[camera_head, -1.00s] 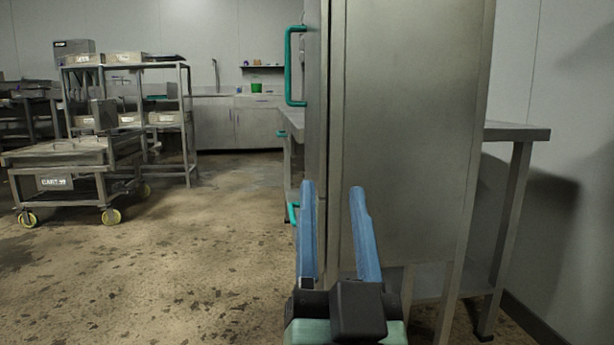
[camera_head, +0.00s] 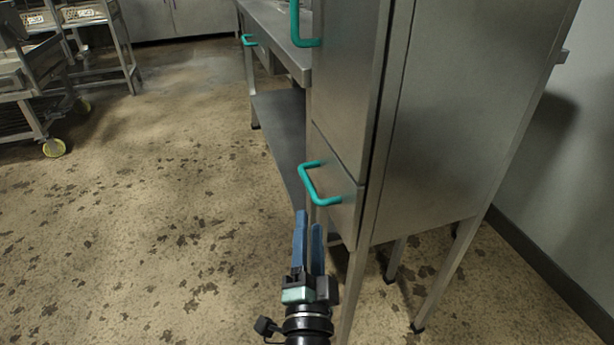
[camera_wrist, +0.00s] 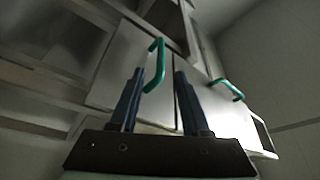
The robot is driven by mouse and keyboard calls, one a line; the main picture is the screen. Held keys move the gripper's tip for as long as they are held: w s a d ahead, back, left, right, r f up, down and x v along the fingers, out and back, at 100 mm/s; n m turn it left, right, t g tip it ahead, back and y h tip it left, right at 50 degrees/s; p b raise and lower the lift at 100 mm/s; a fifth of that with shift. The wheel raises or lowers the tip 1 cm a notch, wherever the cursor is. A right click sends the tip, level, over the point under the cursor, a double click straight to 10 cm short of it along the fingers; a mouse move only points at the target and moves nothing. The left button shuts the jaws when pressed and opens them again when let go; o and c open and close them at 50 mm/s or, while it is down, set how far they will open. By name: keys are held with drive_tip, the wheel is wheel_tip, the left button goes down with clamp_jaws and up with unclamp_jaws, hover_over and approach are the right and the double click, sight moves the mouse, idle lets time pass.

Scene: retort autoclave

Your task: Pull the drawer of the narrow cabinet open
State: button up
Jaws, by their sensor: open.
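The narrow steel cabinet (camera_head: 445,130) stands right of centre in the head view. Its drawer (camera_head: 346,216) is low on the front and looks flush with the body. The drawer's teal bar handle (camera_head: 308,182) sticks out to the left. My gripper (camera_head: 309,219) is open and empty, just below and in front of that handle in the picture; it looks apart from it. In the wrist view, a teal handle, apparently the drawer's (camera_wrist: 155,68), shows beyond and between the open fingers.
A door with a teal handle (camera_head: 297,28) is above the drawer. A steel table (camera_head: 290,45) with a lower shelf stands behind the cabinet, with another teal handle (camera_head: 248,40). A wheeled cart (camera_head: 30,100) is at far left. Floor left of the cabinet is clear.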

sight(309, 183)
drive_tip(key=p+x, duration=0.1)
drive_tip(key=x, duration=0.8)
drive_tip(key=shift+w+r, duration=0.1)
drive_tip(key=shift+w, duration=0.25)
drive_tip(key=shift+c, duration=0.3)
clamp_jaws()
idle(0.7)
